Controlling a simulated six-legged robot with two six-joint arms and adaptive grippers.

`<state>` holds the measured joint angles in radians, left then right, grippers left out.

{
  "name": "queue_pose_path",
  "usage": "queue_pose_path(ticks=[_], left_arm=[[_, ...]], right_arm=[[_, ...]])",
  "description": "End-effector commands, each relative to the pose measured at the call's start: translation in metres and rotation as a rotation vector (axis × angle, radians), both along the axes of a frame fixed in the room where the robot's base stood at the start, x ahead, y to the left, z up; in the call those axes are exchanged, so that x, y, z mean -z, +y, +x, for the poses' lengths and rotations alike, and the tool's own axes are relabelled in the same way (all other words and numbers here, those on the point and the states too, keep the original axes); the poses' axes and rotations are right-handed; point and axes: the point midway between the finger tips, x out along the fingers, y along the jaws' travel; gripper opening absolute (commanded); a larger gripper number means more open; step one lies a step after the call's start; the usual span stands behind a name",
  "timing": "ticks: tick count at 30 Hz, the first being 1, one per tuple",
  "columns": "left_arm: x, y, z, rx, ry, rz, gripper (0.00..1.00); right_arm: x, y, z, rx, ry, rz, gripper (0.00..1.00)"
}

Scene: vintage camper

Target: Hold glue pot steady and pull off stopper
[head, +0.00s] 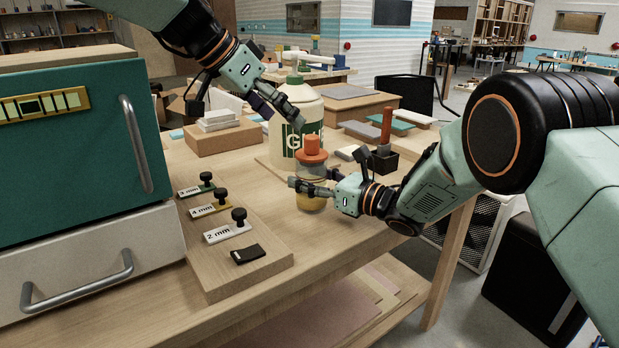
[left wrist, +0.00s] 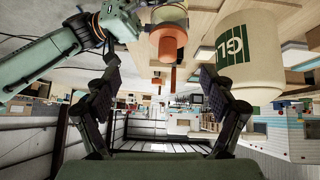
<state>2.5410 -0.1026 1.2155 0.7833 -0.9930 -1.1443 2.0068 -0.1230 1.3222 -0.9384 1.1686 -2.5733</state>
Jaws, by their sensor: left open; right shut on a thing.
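The glue pot (head: 312,201) is a small clear jar with yellowish contents, standing upright on the wooden bench. Its orange stopper (head: 312,146) sits in the top. My right gripper (head: 310,185) is shut around the jar's body, below the stopper. My left gripper (head: 285,114) is open and empty, above and slightly left of the stopper, apart from it. In the left wrist view the stopper (left wrist: 168,42) hangs upside down at the top centre, beyond the open fingers (left wrist: 150,82). The far side of the jar is hidden.
A large white glue bottle (head: 309,112) stands just behind the pot, close to my left fingers. A black holder with an orange-handled tool (head: 386,127) is to the right. A board with several stamps (head: 238,222) and a teal cabinet (head: 75,145) are left.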

Motion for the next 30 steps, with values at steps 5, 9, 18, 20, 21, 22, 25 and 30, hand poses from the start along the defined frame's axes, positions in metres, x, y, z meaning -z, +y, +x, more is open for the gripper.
queue_pose_path(ticks=[5,9,18,20,21,22,25,30], left_arm=[[0.011,0.002,0.008,0.005,-0.067,0.001,0.83],[0.014,0.000,0.011,0.017,-0.085,0.012,0.83],[0.040,-0.020,0.025,0.018,-0.082,0.014,0.83],[0.046,-0.024,0.028,0.018,-0.083,0.013,0.83],[0.049,-0.026,0.030,0.018,-0.083,0.013,0.83],[0.051,-0.028,0.031,0.018,-0.083,0.013,0.83],[0.059,-0.034,0.035,0.019,-0.083,0.011,0.83],[0.066,-0.040,0.040,0.017,-0.084,0.012,0.83]], right_arm=[[0.000,0.000,0.000,0.000,0.000,0.000,0.20],[0.000,0.000,0.000,0.000,0.000,0.000,0.20],[0.000,0.000,0.000,0.000,0.000,0.000,0.20],[0.000,0.000,0.000,0.000,0.000,0.000,0.20],[0.000,0.000,0.000,0.000,0.000,0.000,0.20],[0.000,0.000,0.000,0.000,0.000,0.000,0.20],[0.000,0.000,0.000,0.000,0.000,0.000,0.20],[0.000,0.000,0.000,0.000,0.000,0.000,0.20]])
